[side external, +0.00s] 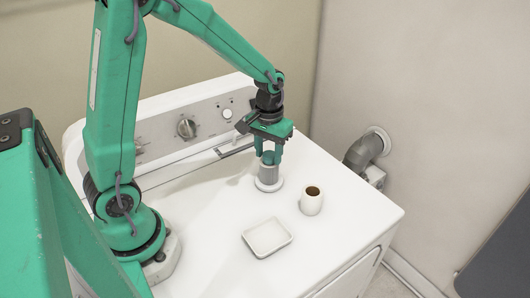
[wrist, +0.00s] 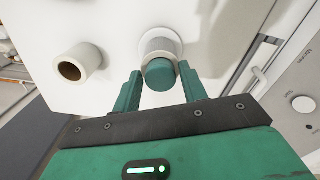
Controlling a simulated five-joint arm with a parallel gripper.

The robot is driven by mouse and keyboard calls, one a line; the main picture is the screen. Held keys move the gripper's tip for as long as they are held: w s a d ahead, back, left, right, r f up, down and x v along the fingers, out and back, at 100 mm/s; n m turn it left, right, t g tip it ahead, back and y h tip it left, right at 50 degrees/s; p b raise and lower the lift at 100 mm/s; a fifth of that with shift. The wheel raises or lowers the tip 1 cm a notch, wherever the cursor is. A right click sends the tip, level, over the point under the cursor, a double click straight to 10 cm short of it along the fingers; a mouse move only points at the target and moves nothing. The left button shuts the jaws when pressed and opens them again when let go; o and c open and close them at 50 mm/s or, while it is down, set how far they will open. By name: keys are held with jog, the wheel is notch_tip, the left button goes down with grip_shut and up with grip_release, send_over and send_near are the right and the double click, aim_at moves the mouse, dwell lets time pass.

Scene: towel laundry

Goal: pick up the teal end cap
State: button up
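The teal end cap (wrist: 160,74) is a short, round-topped piece on a pale upright holder (wrist: 160,44) with a round white base. In the side external view, the cap (side external: 268,158) shows between the fingers, at the top of the grey-white holder (side external: 267,178). My gripper (side external: 270,151) points down over the holder, with its teal fingers on either side of the cap. In the wrist view, my gripper (wrist: 159,70) looks open, with a narrow gap between each finger and the cap. The cap's lower part is hidden.
A shallow white square dish (side external: 267,238) lies nearer the front. All stand on the white machine top (side external: 220,215), which has a raised control panel (side external: 185,125) behind. The top's right front is clear.

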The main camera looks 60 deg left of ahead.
aim_at(269, 155)
jog(key=c, duration=0.6)
jog(key=shift+r, duration=0.85)
notch_tip(269, 155, up, 2)
jog(key=shift+r, duration=0.2)
jog(key=s+d+r, duration=0.5)
jog(key=d+r, duration=0.2)
jog(key=d, duration=0.3)
jog(key=shift+d, duration=0.3)
